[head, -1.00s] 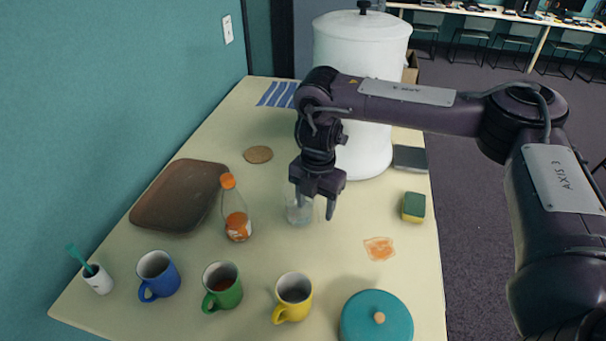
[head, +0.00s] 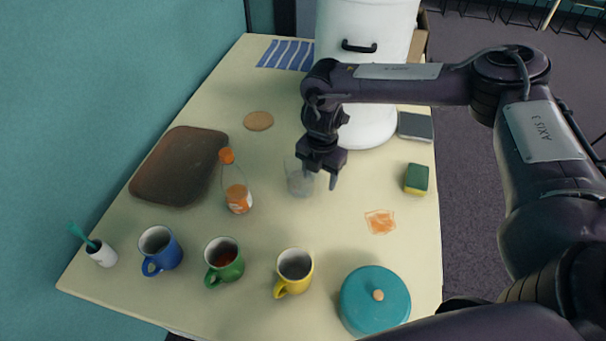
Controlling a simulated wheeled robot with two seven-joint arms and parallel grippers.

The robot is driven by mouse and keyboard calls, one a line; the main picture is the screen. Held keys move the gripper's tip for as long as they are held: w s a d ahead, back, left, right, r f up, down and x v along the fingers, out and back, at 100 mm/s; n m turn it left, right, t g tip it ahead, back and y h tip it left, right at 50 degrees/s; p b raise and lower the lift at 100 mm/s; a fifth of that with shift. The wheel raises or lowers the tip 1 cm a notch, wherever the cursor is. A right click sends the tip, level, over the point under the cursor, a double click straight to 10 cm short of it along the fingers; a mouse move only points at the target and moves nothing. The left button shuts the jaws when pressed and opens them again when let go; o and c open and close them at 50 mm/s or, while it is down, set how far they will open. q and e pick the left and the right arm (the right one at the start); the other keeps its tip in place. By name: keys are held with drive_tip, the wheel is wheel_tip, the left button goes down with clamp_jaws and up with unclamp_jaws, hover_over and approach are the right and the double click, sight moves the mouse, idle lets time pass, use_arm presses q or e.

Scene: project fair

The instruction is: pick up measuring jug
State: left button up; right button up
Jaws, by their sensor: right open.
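The measuring jug (head: 299,184) is a clear, see-through vessel standing on the table, left of centre in the head view. My right gripper (head: 320,180) points down at it from above and is open. Its left finger overlaps the jug's right part in the picture; its right finger is to the right of the jug. I cannot tell whether a finger touches the jug or whether its wall lies between the fingers. The gripper hides the jug's upper right part. My left gripper is not in view.
An orange-capped bottle (head: 236,190) stands left of the jug. Blue (head: 163,252), green (head: 225,264) and yellow (head: 293,274) mugs stand in front. A teal lidded pot (head: 375,304), sponge (head: 416,179), brown tray (head: 170,170) and large white container (head: 365,30) are around.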

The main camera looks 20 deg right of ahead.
drive_tip(key=c, duration=0.6)
clamp_jaws()
drive_tip(key=shift+r, duration=0.15)
drive_tip(key=shift+r+b, duration=0.45)
drive_tip(key=shift+r, duration=0.6)
wheel_tip(320, 180, up, 6)
drive_tip(key=shift+f+b, duration=0.15)
drive_tip(key=shift+b, duration=0.35)
wheel_tip(320, 180, up, 12)
drive_tip(key=p, duration=0.1)
